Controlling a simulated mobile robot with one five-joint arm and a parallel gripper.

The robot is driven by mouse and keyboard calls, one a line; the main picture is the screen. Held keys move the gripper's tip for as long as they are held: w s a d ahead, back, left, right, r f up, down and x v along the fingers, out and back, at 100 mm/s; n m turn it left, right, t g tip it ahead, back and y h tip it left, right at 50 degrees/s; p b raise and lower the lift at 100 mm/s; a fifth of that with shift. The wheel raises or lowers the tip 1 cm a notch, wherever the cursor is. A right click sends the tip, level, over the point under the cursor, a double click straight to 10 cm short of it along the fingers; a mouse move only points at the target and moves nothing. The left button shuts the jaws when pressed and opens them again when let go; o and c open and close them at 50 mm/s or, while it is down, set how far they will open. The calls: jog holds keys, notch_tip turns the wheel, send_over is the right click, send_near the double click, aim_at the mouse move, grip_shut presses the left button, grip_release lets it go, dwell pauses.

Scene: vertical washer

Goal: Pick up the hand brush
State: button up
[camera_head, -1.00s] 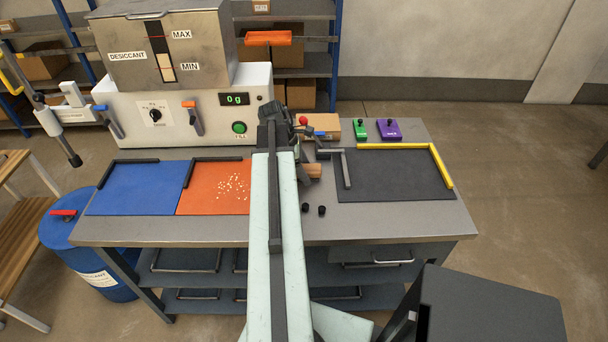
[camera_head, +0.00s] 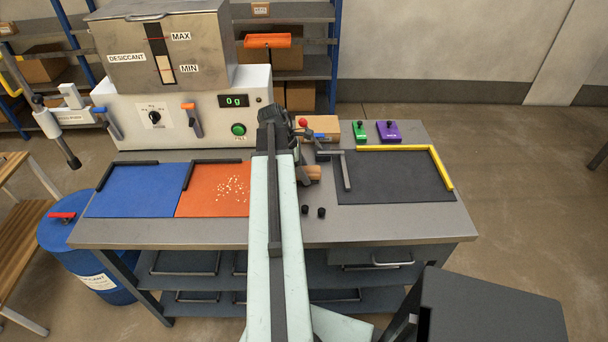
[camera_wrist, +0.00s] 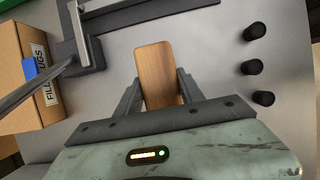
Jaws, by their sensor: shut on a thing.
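The hand brush (camera_wrist: 159,62) shows in the wrist view as a plain wooden block with a rounded far end. It lies between the two dark fingers of my gripper (camera_wrist: 158,92), which is shut on it. Its bristles are hidden. In the head view a small tan end of the brush (camera_head: 314,173) shows just right of my arm, with my gripper (camera_head: 304,171) largely hidden behind the arm. I cannot tell whether the brush touches the grey tabletop.
A cardboard box of plugs (camera_wrist: 22,75) and a dark metal bracket (camera_wrist: 82,40) stand left in the wrist view. Several black plugs (camera_wrist: 252,66) stand to the right. Orange (camera_head: 205,190), blue (camera_head: 135,190) and dark (camera_head: 395,178) mats lie on the table. Pellets (camera_head: 233,187) lie on the orange mat.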

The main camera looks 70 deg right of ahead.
notch_tip(320, 180, up, 11)
jog(key=p, duration=1)
jog(key=shift+f+p, duration=0.15)
jog(key=shift+p, duration=0.15)
jog(key=shift+f, duration=0.1)
jog(key=o, duration=0.7)
jog(key=shift+c, duration=0.2)
jog(key=c, duration=0.4)
